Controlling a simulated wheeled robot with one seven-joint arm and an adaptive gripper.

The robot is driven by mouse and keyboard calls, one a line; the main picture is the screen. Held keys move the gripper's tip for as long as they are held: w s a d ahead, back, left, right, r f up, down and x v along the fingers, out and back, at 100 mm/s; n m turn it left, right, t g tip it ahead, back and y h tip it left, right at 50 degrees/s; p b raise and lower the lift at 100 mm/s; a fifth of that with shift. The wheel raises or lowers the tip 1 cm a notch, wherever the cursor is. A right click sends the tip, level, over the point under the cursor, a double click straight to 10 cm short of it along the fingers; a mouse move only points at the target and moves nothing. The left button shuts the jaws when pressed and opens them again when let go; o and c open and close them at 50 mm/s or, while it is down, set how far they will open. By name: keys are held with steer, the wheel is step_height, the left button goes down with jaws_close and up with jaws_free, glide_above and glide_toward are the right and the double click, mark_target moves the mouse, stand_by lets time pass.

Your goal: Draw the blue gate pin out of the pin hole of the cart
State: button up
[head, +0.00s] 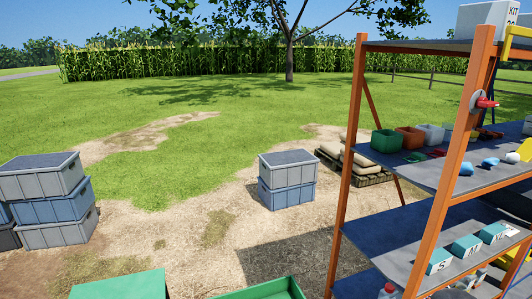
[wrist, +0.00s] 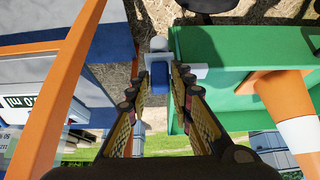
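In the wrist view my gripper (wrist: 157,68) is open, with its two fingers spread to either side of a small blue piece (wrist: 159,79), which looks like the gate pin. A pale grey bracket and round knob (wrist: 159,45) sit at its far end, beside the edge of a green body (wrist: 215,48) that looks like the cart. The fingertips flank the blue piece; I cannot tell whether either touches it. The pin hole is not distinguishable. The head view shows neither the gripper nor the pin.
An orange-framed shelf (head: 446,173) with bins and boxes stands at right in the head view. Green box tops (head: 122,286) show at the bottom edge. Stacked grey-blue crates (head: 287,191) stand farther off. In the wrist view an orange-and-white cone (wrist: 285,105) is at right.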

jaws_close()
steer(key=shift+r, duration=0.1)
steer(key=shift+r+p, duration=3.7)
steer(key=shift+r, duration=0.55)
